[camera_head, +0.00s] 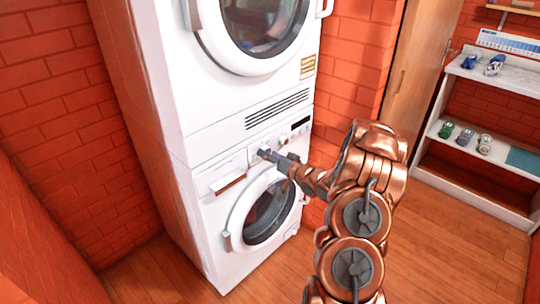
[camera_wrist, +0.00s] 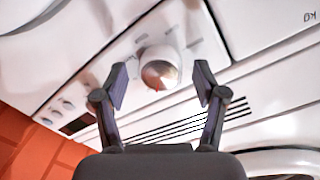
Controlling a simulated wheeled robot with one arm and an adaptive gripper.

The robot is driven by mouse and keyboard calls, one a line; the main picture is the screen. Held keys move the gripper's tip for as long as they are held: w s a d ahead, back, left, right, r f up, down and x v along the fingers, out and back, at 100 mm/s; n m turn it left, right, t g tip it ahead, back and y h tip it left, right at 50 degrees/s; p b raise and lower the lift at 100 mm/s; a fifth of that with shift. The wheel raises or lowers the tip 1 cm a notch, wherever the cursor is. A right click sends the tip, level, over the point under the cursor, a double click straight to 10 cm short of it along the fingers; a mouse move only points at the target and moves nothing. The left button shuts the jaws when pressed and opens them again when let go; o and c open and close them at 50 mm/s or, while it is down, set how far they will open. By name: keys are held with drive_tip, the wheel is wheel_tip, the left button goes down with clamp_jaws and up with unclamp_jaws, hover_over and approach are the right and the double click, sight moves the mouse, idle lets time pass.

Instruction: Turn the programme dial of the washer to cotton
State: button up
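The washer (camera_head: 212,222) is the lower white machine of a stack, its control panel above a round door (camera_head: 270,212). In the wrist view its programme dial (camera_wrist: 160,72) is a round pale knob with a shiny front face. My gripper (camera_wrist: 160,83) is open, one dark finger on each side of the dial, with a gap showing at both sides. I cannot tell how deep the dial sits between the fingertips. No programme labels or pointer mark are readable.
Smaller round buttons (camera_wrist: 60,105) and a dark display (camera_wrist: 78,124) lie along the panel. A slotted vent (camera_head: 276,110) and a second machine (camera_head: 190,90) are above. A white shelf unit (camera_head: 465,185) with small items stands at the right. The wooden floor (camera_head: 440,250) is clear.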

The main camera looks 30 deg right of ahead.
drive_tip(key=shift+s, duration=0.1)
drive_tip(key=s+d, duration=0.2)
drive_tip(key=s, duration=0.9)
drive_tip(key=shift+s+r, duration=0.25)
drive_tip(key=shift+s, duration=0.05)
drive_tip(key=shift+d, duration=0.1)
idle(0.6)
